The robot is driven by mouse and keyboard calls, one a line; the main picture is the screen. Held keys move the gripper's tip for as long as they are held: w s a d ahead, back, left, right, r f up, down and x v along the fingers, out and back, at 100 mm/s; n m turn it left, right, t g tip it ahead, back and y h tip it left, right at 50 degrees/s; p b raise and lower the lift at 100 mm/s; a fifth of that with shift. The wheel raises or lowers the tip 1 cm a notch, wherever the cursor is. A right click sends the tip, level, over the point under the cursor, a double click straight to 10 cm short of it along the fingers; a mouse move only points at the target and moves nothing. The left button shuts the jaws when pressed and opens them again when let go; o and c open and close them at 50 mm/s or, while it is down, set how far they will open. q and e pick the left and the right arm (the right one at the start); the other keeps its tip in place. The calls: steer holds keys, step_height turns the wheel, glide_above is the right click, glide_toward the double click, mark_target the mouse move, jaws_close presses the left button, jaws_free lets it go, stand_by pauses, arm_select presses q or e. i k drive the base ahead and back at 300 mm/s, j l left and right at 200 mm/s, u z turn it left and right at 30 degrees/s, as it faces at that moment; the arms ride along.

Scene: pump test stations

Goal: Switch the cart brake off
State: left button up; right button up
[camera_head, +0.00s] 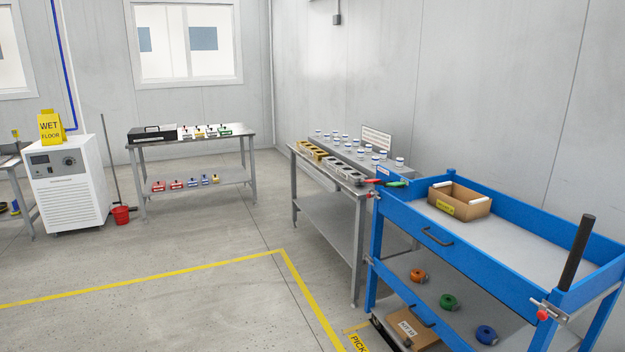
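A blue cart (440,258) stands at the right, with a grey top tray and a lower shelf. A black upright bar (577,252) rises at its near right end. A small metal fitting with a red knob (542,315) sits on the cart's near corner below that bar. Another small red-tipped fitting (372,195) sits at the cart's far left corner. I cannot tell which fitting is the brake or what position it is in. Neither of my grippers is in view.
An open cardboard box (460,202) sits in the cart's tray. Orange, green and blue rolls (447,301) lie on its lower shelf. A metal table (333,215) stands close to the cart's far end. The floor left of the cart is clear, marked by a yellow line (150,292).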

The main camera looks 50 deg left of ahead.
mark_target(383, 183)
steer(key=u, duration=1.1)
steer(key=i+j+z, duration=0.1)
steer(key=i+j, duration=2.55)
